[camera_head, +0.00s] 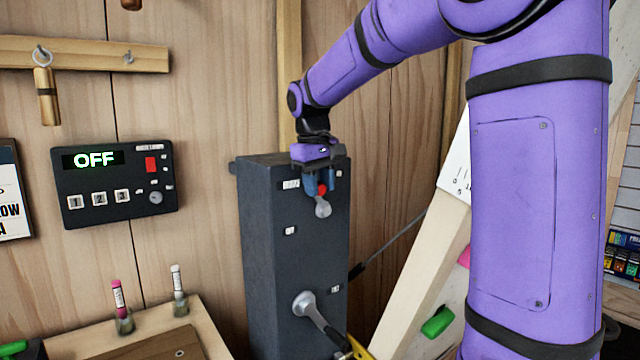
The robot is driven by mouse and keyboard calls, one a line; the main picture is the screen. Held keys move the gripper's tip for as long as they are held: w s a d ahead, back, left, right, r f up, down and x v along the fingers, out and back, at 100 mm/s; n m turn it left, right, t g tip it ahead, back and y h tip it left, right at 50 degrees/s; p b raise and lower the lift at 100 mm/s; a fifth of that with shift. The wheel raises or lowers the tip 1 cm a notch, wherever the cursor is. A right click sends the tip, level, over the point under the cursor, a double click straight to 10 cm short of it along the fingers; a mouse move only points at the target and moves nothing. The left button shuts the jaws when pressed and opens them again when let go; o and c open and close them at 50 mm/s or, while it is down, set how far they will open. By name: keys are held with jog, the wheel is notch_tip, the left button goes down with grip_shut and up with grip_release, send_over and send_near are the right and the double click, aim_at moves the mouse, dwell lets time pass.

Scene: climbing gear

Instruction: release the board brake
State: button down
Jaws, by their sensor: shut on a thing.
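A dark grey upright box (265,240) stands against the wooden wall, in the middle of the view. Near the top of its front is a small lever with a red part and a round grey hub (322,207). My gripper (321,185) points down at the top of the box front, its blue fingers on either side of the red part, shut on it. Lower on the same face is a grey crank with a round hub (304,303) and an arm slanting down right. Small white labels on the box are too small to read.
A wall panel (118,184) at left reads OFF, with buttons 1, 2, 3 and a red switch. Below it, two capped tubes stand on a wooden bench (205,325). A slanted board (425,275) with a green hold (438,321) is at right, behind my arm.

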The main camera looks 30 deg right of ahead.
jog(key=c, duration=0.8)
grip_release()
jog(key=shift+a, duration=0.1)
jog(key=shift+r, duration=0.1)
notch_tip(320, 180, up, 10)
jog(key=a, duration=0.1)
jog(key=shift+a+r, duration=0.15)
jog(key=shift+r, duration=0.1)
